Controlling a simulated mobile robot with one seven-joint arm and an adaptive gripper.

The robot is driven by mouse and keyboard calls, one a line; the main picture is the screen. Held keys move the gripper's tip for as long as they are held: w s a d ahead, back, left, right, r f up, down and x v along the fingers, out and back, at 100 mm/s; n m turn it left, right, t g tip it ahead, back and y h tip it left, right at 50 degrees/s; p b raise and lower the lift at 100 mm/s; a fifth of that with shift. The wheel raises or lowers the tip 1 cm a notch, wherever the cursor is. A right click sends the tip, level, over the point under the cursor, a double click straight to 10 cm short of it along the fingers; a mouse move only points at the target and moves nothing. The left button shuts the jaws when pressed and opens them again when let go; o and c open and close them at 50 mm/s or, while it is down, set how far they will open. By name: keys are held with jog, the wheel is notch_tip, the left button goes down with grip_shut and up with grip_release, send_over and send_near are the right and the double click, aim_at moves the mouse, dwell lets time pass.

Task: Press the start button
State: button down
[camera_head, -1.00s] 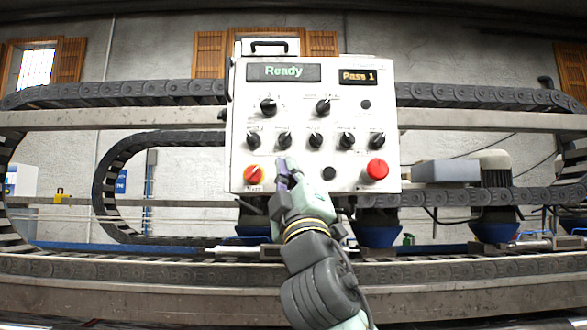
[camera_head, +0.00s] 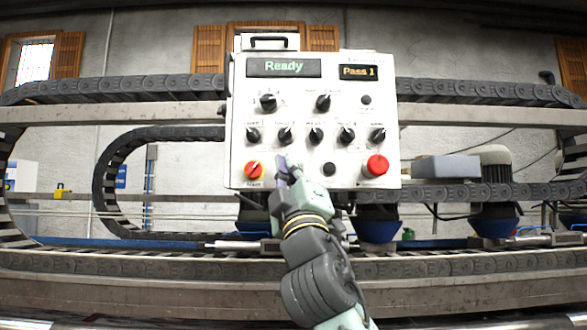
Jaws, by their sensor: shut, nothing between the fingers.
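A white control panel (camera_head: 240,140) faces me in the middle of the view. Its displays read "Ready" (camera_head: 284,67) and "Pass 1" (camera_head: 358,72). Along its bottom row are a red and yellow main switch (camera_head: 253,170), a black round button (camera_head: 329,169) and a large red button (camera_head: 377,165). Several black knobs sit above. I cannot read which control is labelled start; something between the main switch and the black button may be hidden behind my gripper. My gripper (camera_head: 284,166) is shut and empty, its tips in front of the panel's lower part. I cannot tell whether they touch it.
Dark cable chains (camera_head: 150,91) and metal rails (camera_head: 120,118) run across behind and below the panel. A grey motor (camera_head: 495,178) and a grey box (camera_head: 446,167) stand to its right. Blue cups (camera_head: 377,231) hang under the panel.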

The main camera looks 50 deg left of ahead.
dwell(0.7)
jog(key=shift+w+a, duration=0.25)
jog(key=shift+a, duration=0.1)
